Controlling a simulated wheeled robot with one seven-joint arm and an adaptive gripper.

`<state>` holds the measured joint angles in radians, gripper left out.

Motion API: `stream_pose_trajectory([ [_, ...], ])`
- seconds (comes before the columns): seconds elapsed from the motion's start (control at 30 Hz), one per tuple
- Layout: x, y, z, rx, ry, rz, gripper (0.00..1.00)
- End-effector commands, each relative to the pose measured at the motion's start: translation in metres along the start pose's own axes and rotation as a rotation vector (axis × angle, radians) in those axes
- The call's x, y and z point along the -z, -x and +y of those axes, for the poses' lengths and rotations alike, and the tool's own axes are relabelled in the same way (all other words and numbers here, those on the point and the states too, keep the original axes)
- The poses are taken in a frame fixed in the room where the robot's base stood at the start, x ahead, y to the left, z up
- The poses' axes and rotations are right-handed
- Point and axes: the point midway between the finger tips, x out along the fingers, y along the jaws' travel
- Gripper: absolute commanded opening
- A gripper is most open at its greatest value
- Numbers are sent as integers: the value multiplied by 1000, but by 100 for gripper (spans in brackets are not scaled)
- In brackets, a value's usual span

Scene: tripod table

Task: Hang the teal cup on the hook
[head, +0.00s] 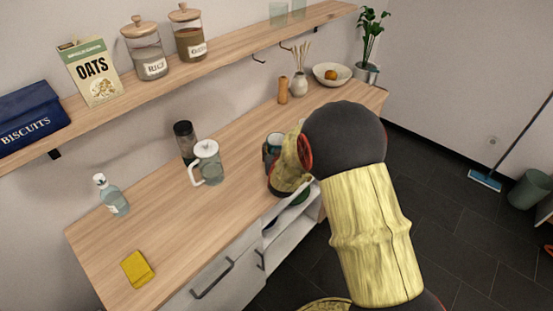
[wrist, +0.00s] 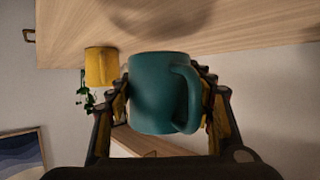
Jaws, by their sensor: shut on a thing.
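The teal cup (wrist: 155,92) is between the two fingers of my gripper (wrist: 163,84) in the wrist view, with its handle toward the right finger. My gripper is shut on it. Dark hooks show under the wall shelf, one (head: 259,60) and another (head: 286,47) farther right. The cup is apart from both.
On the counter (head: 160,222) stand a glass pitcher (head: 208,165), a dark bottle (head: 185,142), a spray bottle (head: 112,196), a vase (head: 299,85) and a bowl (head: 332,77). The shelf (head: 220,49) above holds jars. A yellow cup-like thing (wrist: 101,67) shows in the wrist view.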

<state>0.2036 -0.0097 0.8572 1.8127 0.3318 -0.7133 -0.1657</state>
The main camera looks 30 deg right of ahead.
Motion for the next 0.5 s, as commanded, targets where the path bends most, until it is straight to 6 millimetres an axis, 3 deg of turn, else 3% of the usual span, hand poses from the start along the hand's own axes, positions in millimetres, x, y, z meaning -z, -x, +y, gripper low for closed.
stream_pose_trajectory([
  [0.17, -4, -10, -1, 0, 0, 2, 19],
  [0.37, -30, -21, -1, 0, 0, -1, 19],
  [0.5, -32, -23, -2, 1, 0, 4, 19],
])
